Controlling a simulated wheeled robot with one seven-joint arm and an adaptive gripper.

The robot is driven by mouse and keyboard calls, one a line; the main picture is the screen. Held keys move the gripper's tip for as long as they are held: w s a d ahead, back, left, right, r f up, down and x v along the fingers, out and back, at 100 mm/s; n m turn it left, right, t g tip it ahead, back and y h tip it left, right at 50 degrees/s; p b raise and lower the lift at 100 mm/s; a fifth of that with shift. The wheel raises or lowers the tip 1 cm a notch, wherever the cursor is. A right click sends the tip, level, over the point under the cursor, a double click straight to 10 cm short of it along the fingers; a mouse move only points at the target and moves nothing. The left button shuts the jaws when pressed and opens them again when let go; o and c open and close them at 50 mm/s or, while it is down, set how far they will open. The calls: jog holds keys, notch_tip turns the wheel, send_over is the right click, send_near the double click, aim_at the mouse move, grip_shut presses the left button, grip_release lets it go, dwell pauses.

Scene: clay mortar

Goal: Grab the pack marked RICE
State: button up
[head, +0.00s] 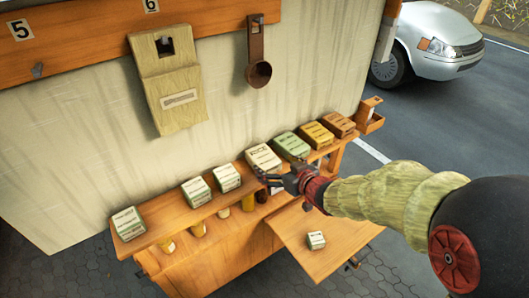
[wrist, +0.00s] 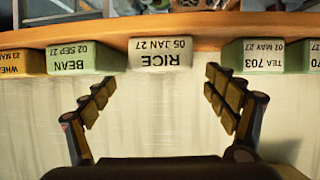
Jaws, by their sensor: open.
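The RICE pack (wrist: 160,54) is a pale cream block at the top centre of the wrist view, its label upside down and reading RICE, 05 JAN 27. In the head view the cream pack (head: 263,157) in the middle of the shelf row appears to be the same one. My gripper (wrist: 160,80) is open and empty, with one finger on each side of the pack's line. The pack lies beyond the fingertips, not between them. In the head view my gripper (head: 274,180) is just in front of the shelf near that pack.
The BEAN pack (wrist: 84,60) and the TEA 703 pack (wrist: 255,55) flank it with gaps. More packs line the wooden shelf (head: 162,228). A small pack (head: 316,240) lies on a lower board (head: 335,258). A scoop (head: 258,72) hangs on the wall. A car (head: 435,40) stands behind.

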aim_at(265, 157)
jog(key=shift+a+r+y, duration=0.1)
jog(key=shift+a+y, duration=0.2)
jog(key=shift+a, duration=0.05)
jog(key=x, duration=0.2)
jog(key=shift+w+a, duration=0.15)
jog(key=shift+w, duration=0.15)
jog(key=p+x, duration=0.1)
jog(key=x, duration=0.4)
jog(key=shift+w+p, duration=0.15)
jog(key=shift+p, duration=0.25)
jog(key=shift+d, duration=0.2)
jog(key=shift+c, duration=0.3)
jog(key=c, duration=1.3)
jog(key=shift+c, duration=0.2)
